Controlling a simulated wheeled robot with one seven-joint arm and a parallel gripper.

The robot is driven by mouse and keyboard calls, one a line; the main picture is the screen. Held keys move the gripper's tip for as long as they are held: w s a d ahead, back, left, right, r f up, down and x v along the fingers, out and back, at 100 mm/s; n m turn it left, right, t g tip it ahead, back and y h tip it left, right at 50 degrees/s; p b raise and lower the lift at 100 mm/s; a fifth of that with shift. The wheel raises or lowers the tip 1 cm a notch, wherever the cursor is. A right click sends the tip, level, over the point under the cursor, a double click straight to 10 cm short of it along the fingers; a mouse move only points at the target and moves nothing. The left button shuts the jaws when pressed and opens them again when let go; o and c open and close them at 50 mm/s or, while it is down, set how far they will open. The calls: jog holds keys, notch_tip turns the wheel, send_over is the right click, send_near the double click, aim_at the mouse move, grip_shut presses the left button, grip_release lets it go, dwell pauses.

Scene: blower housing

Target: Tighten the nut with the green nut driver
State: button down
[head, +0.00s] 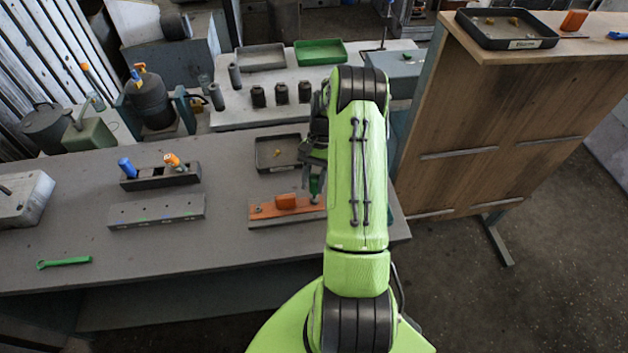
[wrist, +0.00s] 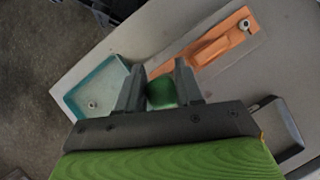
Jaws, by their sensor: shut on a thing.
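My gripper (wrist: 158,82) is shut on the green nut driver (wrist: 162,93), whose handle sits between the two fingers. In the head view the driver (head: 315,187) hangs below my gripper, over the right part of the orange cover (head: 265,211). The cover has a raised orange block and lies on a grey plate. In the wrist view a light metal nut (wrist: 243,25) shows at the cover's far end. The driver's tip is hidden, so I cannot tell whether it touches anything. My arm hides the right end of the cover in the head view.
A teal tray (wrist: 68,97) with a small nut-like part in it lies near the table edge. A dark tray (head: 261,154) stands behind the cover. A tool rack (head: 150,183), a grey block (head: 157,211) and a green wrench (head: 64,262) are left. The front table middle is clear.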

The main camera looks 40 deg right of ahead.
jog(key=shift+r+p, duration=1.75)
jog(key=shift+r, duration=1.85)
